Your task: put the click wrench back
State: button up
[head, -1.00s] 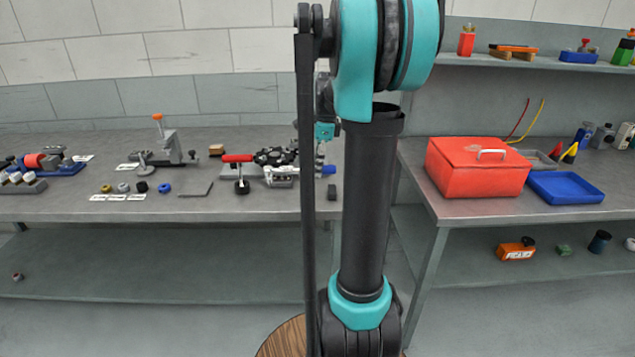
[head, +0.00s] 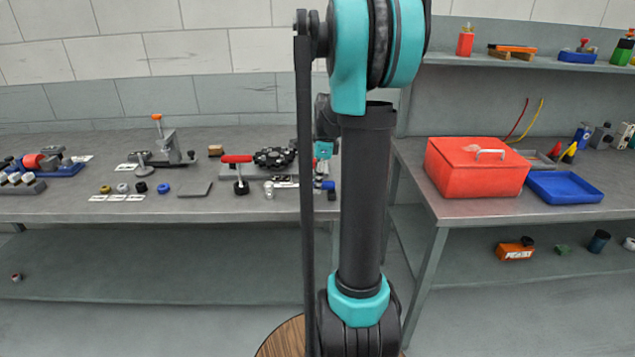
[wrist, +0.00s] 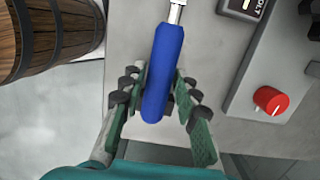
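The click wrench has a blue handle (wrist: 164,75) and a bright metal shaft (wrist: 177,12) that runs out of the top of the wrist view. The handle lies between the two fingers of my gripper (wrist: 161,88), which close in on it from both sides. In the head view my gripper (head: 325,168) is at the right end of the left bench, partly behind my arm. The blue handle (head: 325,184) shows just below it, with metal parts to its left. The wrench's far end is hard to make out among the fixture parts.
A fixture with a red-handled clamp (head: 237,159) and a dark round part (head: 273,157) stands left of my gripper. A red knob (wrist: 270,100) is right in the wrist view; a wooden barrel (wrist: 45,38) is upper left. A red box (head: 470,175) and blue tray (head: 565,187) sit on the right bench.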

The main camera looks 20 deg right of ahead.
jog(key=shift+o, duration=0.9)
jog(key=shift+r, duration=0.1)
notch_tip(320, 180, up, 11)
jog(key=d, duration=0.2)
jog(key=s+a+f+n+t, duration=0.1)
jog(key=s+a+f+n, duration=0.3)
jog(key=s+f+n, duration=0.2)
jog(key=s+a+f+n+t+h, duration=0.1)
jog(key=s+a+f+n, duration=0.3)
jog(key=s+f+n, duration=0.3)
jog(key=s+a+f+n+t, duration=0.2)
jog(key=s+a+f+n, duration=0.2)
jog(key=s+f+n, duration=0.3)
jog(key=shift+s+a+n+h, duration=0.3)
jog(key=shift+s+a+n, duration=0.1)
jog(key=shift+s+n, duration=0.4)
